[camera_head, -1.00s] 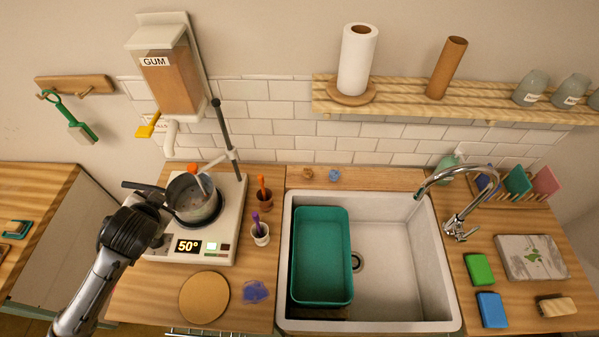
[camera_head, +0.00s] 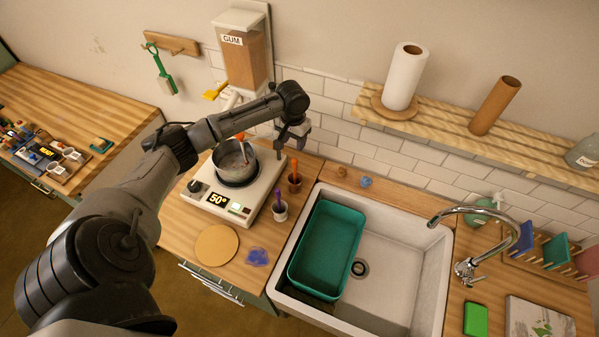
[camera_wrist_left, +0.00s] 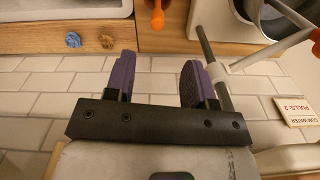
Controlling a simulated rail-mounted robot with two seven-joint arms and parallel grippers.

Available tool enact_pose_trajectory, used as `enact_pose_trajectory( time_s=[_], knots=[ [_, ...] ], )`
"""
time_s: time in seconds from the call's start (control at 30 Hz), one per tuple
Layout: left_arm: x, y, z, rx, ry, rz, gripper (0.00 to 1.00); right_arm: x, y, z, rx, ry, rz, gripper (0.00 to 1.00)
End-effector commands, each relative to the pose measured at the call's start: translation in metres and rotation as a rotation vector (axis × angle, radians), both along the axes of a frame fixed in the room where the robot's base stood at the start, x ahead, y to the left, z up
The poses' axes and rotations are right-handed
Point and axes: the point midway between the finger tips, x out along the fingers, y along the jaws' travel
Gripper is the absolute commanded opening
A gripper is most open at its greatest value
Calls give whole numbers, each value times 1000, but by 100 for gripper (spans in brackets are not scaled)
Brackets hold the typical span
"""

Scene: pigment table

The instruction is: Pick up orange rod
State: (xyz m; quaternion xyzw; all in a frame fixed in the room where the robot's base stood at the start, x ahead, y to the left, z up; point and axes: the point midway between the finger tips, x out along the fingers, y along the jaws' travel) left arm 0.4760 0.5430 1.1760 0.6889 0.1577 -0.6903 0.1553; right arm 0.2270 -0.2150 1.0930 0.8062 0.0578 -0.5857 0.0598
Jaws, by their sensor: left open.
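The orange rod (camera_head: 294,166) stands in a small brown cup (camera_head: 294,184) at the right side of the hot plate. The rod also shows in the left wrist view (camera_wrist_left: 157,19), at the top middle. My left gripper (camera_head: 294,138) is above and behind the cup, near the tiled wall. In the left wrist view its two purple-padded fingers (camera_wrist_left: 157,78) are spread wide with nothing between them. The rod lies beyond the fingers, apart from them. My right gripper is in neither view.
A pot (camera_head: 234,162) with an orange-tipped stirrer sits on the hot plate (camera_head: 206,196), beside a metal stand. The gum dispenser (camera_head: 243,58) hangs behind. The sink (camera_head: 405,275) with a green tub (camera_head: 328,240) is to the right.

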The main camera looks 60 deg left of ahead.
Motion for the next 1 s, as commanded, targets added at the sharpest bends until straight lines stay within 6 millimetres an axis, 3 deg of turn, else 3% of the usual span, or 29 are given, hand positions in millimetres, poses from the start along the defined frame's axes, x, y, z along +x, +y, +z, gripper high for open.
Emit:
enact_pose_trajectory(
  time_s=[0.33, 0.73, 1.0],
  knots=[
    [-1, -1, -58, -1, 2, 3, 50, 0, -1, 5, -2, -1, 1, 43],
    [-1, -1, -84, 0, 1, 1, 50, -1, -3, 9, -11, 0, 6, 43],
    [-1, -3, -119, 1, 0, 1, 50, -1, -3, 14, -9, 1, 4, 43]
  ],
)
